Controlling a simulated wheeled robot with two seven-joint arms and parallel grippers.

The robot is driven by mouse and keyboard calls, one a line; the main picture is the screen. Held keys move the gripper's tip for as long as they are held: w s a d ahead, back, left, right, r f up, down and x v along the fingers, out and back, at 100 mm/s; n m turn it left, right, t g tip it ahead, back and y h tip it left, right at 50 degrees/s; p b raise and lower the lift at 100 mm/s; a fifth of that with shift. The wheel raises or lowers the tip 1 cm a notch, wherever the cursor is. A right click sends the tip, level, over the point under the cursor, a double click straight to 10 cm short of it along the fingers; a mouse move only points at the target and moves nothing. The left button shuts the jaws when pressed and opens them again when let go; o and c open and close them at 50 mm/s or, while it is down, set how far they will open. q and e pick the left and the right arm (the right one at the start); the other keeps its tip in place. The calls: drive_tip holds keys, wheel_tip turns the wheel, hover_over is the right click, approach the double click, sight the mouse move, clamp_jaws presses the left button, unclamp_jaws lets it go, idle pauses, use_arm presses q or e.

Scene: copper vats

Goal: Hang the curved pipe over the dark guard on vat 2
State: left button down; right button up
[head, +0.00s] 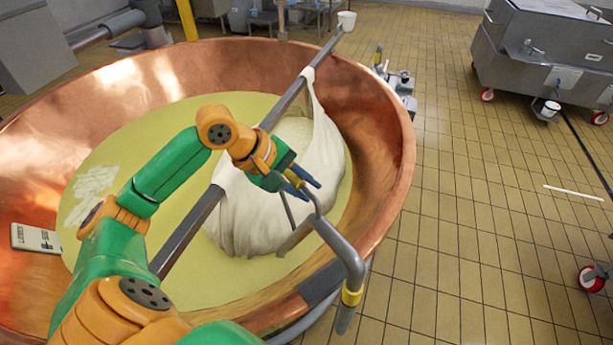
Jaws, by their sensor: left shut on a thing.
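My left gripper (303,182) is shut on the curved pipe (338,243), a grey metal tube with a yellow ring near its lower end. The gripper holds it above the near right part of the copper vat (378,190). The pipe's bend and ringed end show in front of the vat's rim; I cannot tell whether they touch it. The dark guard (321,283) is a dark grey sleeve on the near rim, just left of the pipe's ringed end. No number shows clearly on the vat. My right gripper is not in view.
A long bar (190,228) crosses the vat, with a white cloth bundle (250,215) hung on it in the pale yellow liquid. A wheeled steel tank (550,50) stands back right. Tiled floor (460,200) at right is mostly clear.

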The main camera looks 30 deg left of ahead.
sight(295, 230)
use_arm(q)
drive_tip(key=shift+s+a+r+p, duration=0.1)
drive_tip(key=shift+s+r+p, duration=0.3)
drive_tip(key=shift+p, duration=0.3)
drive_tip(key=shift+f+b, duration=0.35)
drive_tip(key=shift+b, duration=0.05)
wheel_tip(295, 230, down, 11)
drive_tip(key=b, duration=1.4)
drive_tip(key=shift+w, duration=0.1)
drive_tip(key=shift+f+y+b, duration=0.3)
drive_tip(key=shift+f+b, duration=0.1)
drive_tip(key=shift+a+f+b, duration=0.2)
drive_tip(key=shift+f+b, duration=0.6)
drive_tip(key=shift+f, duration=0.9)
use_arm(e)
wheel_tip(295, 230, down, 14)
use_arm(q)
drive_tip(key=shift+f, duration=0.2)
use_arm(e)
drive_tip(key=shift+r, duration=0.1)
use_arm(q)
drive_tip(key=shift+f, duration=0.15)
drive_tip(key=c, duration=0.6)
unclamp_jaws()
drive_tip(key=shift+d, duration=0.1)
